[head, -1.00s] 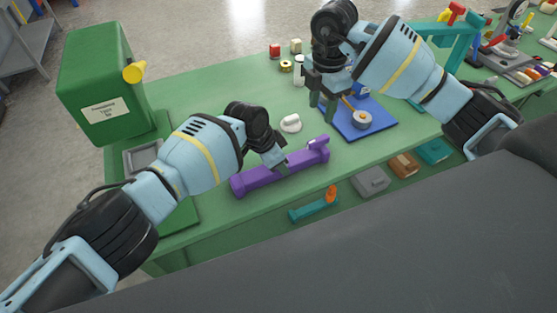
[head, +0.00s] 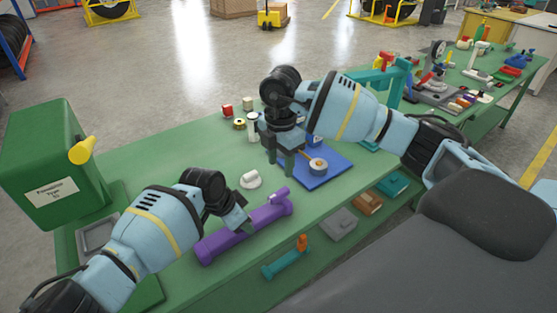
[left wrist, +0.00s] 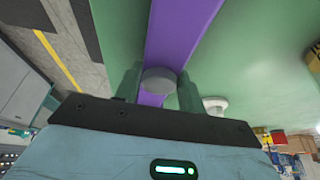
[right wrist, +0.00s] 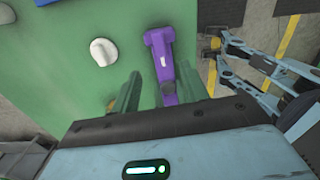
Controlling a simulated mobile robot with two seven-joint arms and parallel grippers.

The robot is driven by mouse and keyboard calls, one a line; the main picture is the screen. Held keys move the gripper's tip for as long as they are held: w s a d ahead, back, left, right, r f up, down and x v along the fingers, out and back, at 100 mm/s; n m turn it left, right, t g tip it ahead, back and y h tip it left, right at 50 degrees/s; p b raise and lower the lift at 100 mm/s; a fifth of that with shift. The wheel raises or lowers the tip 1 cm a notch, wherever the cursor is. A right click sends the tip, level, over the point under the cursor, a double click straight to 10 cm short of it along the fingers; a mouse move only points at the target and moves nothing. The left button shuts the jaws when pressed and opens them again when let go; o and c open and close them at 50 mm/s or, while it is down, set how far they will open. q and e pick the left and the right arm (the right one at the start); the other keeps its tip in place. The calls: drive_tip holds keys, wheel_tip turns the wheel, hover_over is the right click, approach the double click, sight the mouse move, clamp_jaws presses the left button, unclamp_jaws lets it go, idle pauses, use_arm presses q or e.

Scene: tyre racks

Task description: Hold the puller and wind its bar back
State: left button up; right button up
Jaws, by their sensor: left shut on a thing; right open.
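The puller appears to be the long purple tool (head: 225,240), lying on the green bench near its front edge. A short lighter purple bar (head: 279,194) shows at its right end. My left gripper (head: 244,224) is shut on the tool's body. In the left wrist view the purple body (left wrist: 180,35) runs between the fingers, with a grey round part (left wrist: 158,80) on it. My right gripper (head: 281,160) is open and empty, above the bench beyond the tool's right end. In the right wrist view the purple tool (right wrist: 160,60) lies ahead of the fingers, apart from them.
A white knob-like piece (head: 251,180) lies just behind the tool. A blue tray (head: 335,165) with a round disc (head: 318,166) is at right. A green box (head: 45,160) stands at left. A teal tool (head: 285,260) and a grey block (head: 339,223) are below the front edge.

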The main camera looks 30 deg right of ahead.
sight(280, 192)
wheel_tip(280, 192, down, 12)
drive_tip(key=shift+r, duration=0.25)
idle(0.4)
clamp_jaws()
drive_tip(key=shift+n, duration=0.3)
